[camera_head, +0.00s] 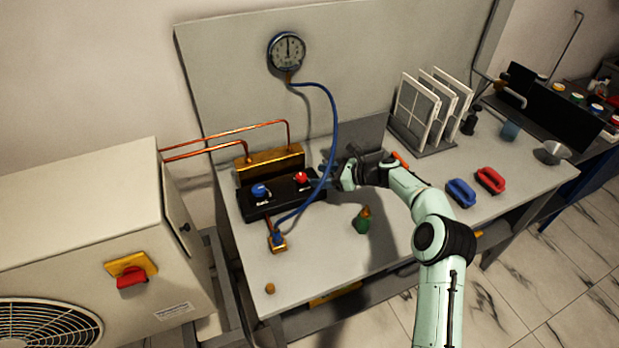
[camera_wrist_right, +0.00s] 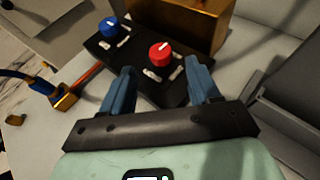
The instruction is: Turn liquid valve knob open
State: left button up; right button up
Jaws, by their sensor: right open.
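A black valve block (camera_head: 283,206) on the bench carries a blue knob (camera_head: 260,190) on its left and a red knob (camera_head: 301,177) on its right. The small labels are too blurred to tell which knob is the liquid one. My right gripper (camera_head: 340,176) is at the right end of the block. In the wrist view its two blue fingers (camera_wrist_right: 165,72) are open and empty. The red knob (camera_wrist_right: 160,52) shows beyond and between the fingertips, apart from them. The blue knob (camera_wrist_right: 107,25) is farther left. My left gripper is out of view.
A blue hose (camera_head: 334,120) runs from the pressure gauge (camera_head: 287,51) past the block's right end, close to my gripper, to a brass fitting (camera_head: 277,241). A brass block (camera_head: 270,162) stands behind. The bench's front is mostly clear.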

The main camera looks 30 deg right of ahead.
jog(key=v, duration=0.7)
dwell(0.4)
